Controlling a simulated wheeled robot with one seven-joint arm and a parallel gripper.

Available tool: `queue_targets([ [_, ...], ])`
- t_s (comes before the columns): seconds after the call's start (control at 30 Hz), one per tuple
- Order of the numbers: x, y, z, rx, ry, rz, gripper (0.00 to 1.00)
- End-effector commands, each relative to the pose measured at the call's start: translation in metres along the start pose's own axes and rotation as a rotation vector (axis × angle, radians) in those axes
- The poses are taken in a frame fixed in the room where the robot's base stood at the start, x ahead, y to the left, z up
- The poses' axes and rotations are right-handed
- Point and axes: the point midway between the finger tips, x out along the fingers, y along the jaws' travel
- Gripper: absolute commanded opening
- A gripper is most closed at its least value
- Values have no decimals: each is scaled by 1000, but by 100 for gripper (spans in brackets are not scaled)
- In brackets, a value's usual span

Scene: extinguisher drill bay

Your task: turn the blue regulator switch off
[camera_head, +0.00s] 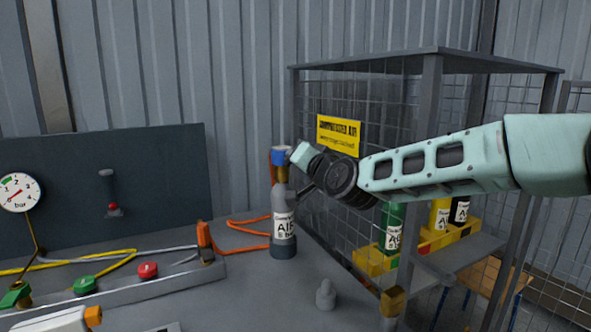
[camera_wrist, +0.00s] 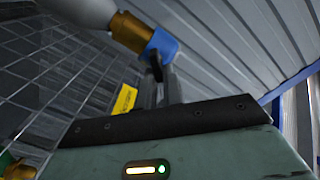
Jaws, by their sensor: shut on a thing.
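The blue regulator (camera_head: 279,156) sits on the brass valve on top of a grey upright AIR cylinder (camera_head: 284,226) on the bench. It also shows in the wrist view (camera_wrist: 163,43), beside the brass neck (camera_wrist: 131,31). A small dark lever (camera_wrist: 156,66) sticks out from the blue part. My gripper (camera_wrist: 163,78) reaches up to it in the wrist view, with its fingers close together and shut on the lever. In the head view my arm comes from the right, and the fingertips are hard to make out beside the cylinder's top.
A mesh cage (camera_head: 432,75) with a yellow sign (camera_head: 339,131) stands right of the cylinder, close behind my arm. An orange hose (camera_head: 248,226) lies left of the cylinder. A grey knob-like piece (camera_head: 325,295) stands in front. A dark panel with a gauge (camera_head: 19,192) is at left.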

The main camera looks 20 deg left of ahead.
Motion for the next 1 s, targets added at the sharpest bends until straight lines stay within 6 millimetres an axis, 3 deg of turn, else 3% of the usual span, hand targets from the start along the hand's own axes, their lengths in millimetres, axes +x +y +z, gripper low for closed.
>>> queue_targets([
  [0.6,0,10,4,572,1,0,0],
  [1.0,0,11,5,800,1,0,0],
])
